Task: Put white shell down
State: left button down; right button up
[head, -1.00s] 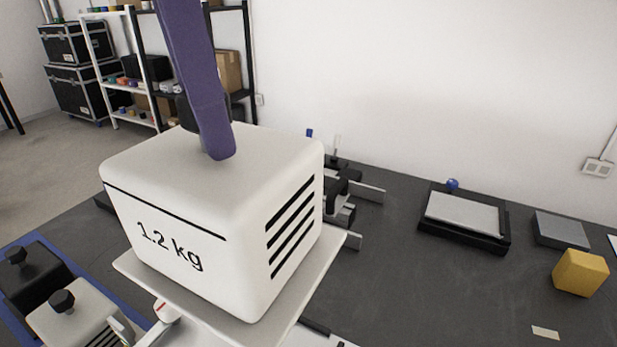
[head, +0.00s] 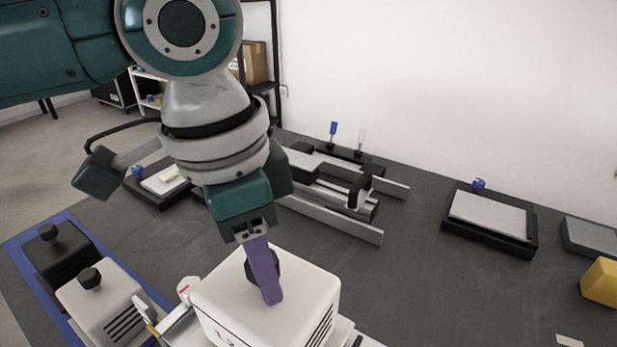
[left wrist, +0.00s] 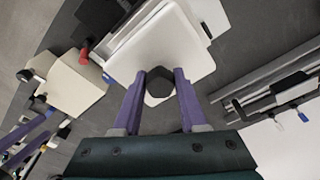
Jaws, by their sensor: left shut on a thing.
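The white shell (head: 222,300) is a rounded white box with dark side slots and a black top knob (left wrist: 160,84). It is at the bottom middle of the head view, its lower part cut off by the frame. My left gripper (left wrist: 160,74) has its two purple fingers shut on the knob, one each side. In the head view one purple finger hides most of the knob. A pale surface edge shows around the shell's base; I cannot tell whether the shell touches it.
A second white shell (head: 95,300) and a black one (head: 55,258) stand on a blue mat at left. A rail fixture (head: 335,195) lies behind the held shell. A black-framed plate (head: 488,216) and a yellow block (head: 601,281) are at right. Bare dark table lies between.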

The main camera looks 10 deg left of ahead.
pick_arm(q)
jog(key=shift+f, duration=1.35)
jog(key=shift+c, duration=2.2)
grip_release()
jog(key=shift+f, duration=0.2)
